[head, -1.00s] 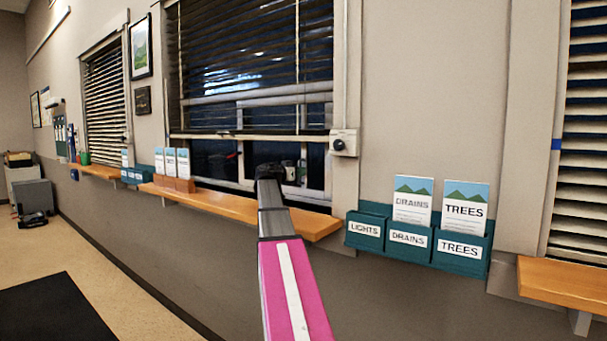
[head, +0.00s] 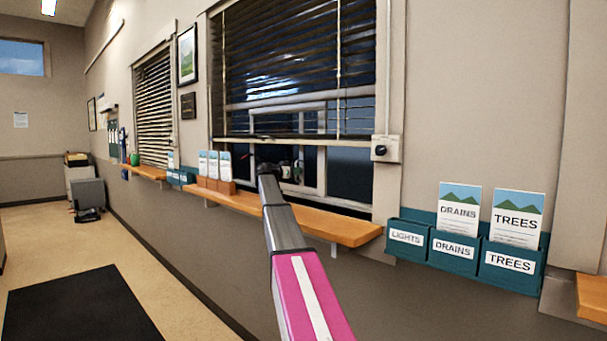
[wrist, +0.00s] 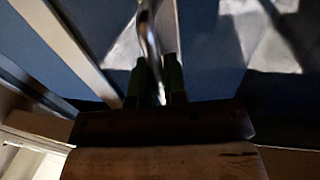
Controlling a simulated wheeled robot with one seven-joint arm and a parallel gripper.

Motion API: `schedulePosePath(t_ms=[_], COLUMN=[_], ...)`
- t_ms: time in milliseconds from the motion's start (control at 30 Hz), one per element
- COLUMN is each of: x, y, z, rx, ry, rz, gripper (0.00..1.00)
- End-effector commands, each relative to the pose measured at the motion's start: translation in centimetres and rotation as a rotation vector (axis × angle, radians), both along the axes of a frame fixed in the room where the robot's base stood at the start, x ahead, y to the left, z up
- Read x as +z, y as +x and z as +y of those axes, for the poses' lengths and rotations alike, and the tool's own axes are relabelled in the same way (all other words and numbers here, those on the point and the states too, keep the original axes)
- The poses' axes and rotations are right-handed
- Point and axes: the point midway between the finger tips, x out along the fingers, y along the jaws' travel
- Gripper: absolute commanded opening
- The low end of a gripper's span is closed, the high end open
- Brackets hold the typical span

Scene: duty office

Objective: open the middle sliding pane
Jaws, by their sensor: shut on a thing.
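The middle window has a sliding pane with a pale frame (head: 321,160), low behind the counter and partly under the blind. A dark open-looking gap (head: 350,172) lies between the pane's right upright and the right jamb. My gripper (head: 268,170) is at the pane's lower part, above the wooden counter; its fingers are hard to make out there. In the wrist view, my gripper (wrist: 157,78) has its two dark fingers closed around a shiny upright metal bar handle (wrist: 149,35). The handle's lower end is hidden between the fingers.
A wooden counter (head: 335,226) runs under the window, with brochure holders (head: 214,186) at its left. The blind (head: 290,60) hangs above the pane. Teal leaflet racks (head: 455,250) are on the wall at right.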

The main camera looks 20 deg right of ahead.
Motion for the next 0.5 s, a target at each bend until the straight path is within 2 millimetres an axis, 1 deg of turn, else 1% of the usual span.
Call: schedulePosePath(t_ms=[33, 100, 467, 500], x=[0.06, 0.06, 0.05, 0.04], y=[0.48, 0.67, 0.7, 0.69], z=[0.15, 0.24, 0.3, 0.31], rx=[0.001, 0.001, 0.001, 0.001], ry=[-0.001, -0.002, -0.002, -0.002], rz=[0.0, 0.0, 0.0, 0.0], gripper=[0.0, 0.0, 0.0, 0.22])
